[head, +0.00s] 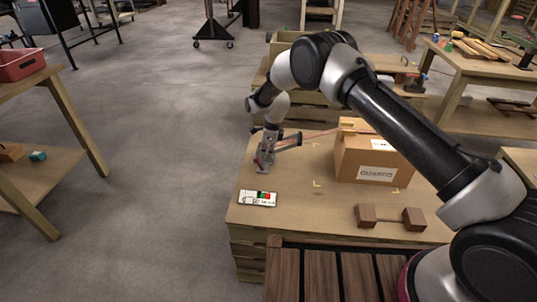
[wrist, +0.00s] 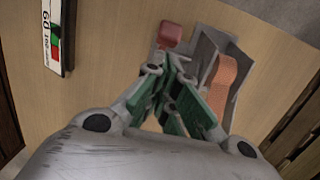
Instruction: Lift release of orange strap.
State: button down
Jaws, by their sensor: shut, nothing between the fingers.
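The orange strap (wrist: 226,82) is a textured band lying in a grey metal buckle (wrist: 205,50) in the wrist view. A red tab (wrist: 170,33) sits at the buckle's left, likely the release. In the head view the strap (head: 318,133) runs from the buckle area toward the cardboard box (head: 372,165) on the bench. My gripper (wrist: 170,72) points down over the buckle, its green-padded fingers together and empty. The tips appear just short of the red tab; whether they touch the buckle I cannot tell. In the head view my gripper (head: 268,142) partly hides the buckle.
A white label card with red and green marks (head: 258,198) lies near the wooden bench's (head: 300,215) left front corner. A brown dumbbell-shaped wooden block (head: 390,217) lies right of it. The floor to the left is open, with another table (head: 40,85) beyond.

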jog(key=shift+r, duration=0.8)
